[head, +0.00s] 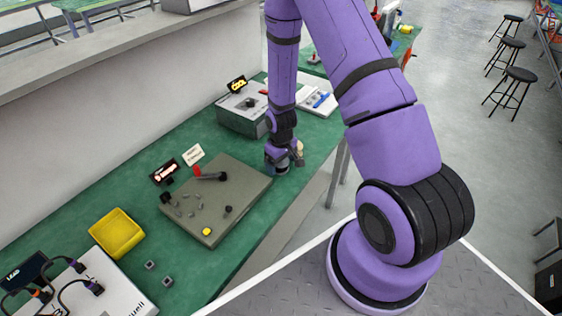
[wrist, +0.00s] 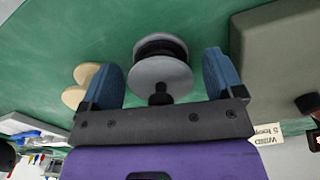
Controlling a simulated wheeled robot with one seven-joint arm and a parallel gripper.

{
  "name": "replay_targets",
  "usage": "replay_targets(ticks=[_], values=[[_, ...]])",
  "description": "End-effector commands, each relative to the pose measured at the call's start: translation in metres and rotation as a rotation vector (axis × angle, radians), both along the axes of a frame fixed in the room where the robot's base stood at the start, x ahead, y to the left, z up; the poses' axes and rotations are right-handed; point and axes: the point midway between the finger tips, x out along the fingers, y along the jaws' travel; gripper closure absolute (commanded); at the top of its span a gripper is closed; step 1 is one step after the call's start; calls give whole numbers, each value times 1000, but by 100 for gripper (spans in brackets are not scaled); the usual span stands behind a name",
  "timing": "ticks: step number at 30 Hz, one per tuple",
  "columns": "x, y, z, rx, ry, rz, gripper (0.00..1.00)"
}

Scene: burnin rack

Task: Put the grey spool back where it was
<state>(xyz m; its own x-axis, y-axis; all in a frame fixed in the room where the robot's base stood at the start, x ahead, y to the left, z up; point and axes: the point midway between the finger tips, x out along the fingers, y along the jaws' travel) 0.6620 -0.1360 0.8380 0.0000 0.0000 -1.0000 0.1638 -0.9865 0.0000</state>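The grey spool (wrist: 172,84) has pale grey flanges, a dark core and a black knob on the side facing me. In the wrist view it lies between the two blue fingers of my gripper (wrist: 158,62). The fingers are apart, with narrow gaps showing beside the spool; I see no clear contact. In the head view my gripper (head: 283,166) is low over the green bench, right of the grey board, and hides the grey spool. A beige spool (wrist: 72,97) is just outside the left finger; it also shows in the head view (head: 300,152).
The grey board (head: 232,184) holds several small dark parts, a red-ended tool and a yellow piece. A yellow bin (head: 117,236) and white device (head: 112,283) are front left. A grey box (head: 238,120) and white tray (head: 322,104) are behind. The bench's front edge is close.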

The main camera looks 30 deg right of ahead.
Motion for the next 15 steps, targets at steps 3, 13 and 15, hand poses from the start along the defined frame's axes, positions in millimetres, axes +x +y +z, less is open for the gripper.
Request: replay_targets(ticks=[3, 13, 15], values=[[0, 0, 0, 0, 0, 0, 13], [1, 0, 21, 0, -3, 0, 13], [1, 0, 32, 0, -5, 0, 13]])
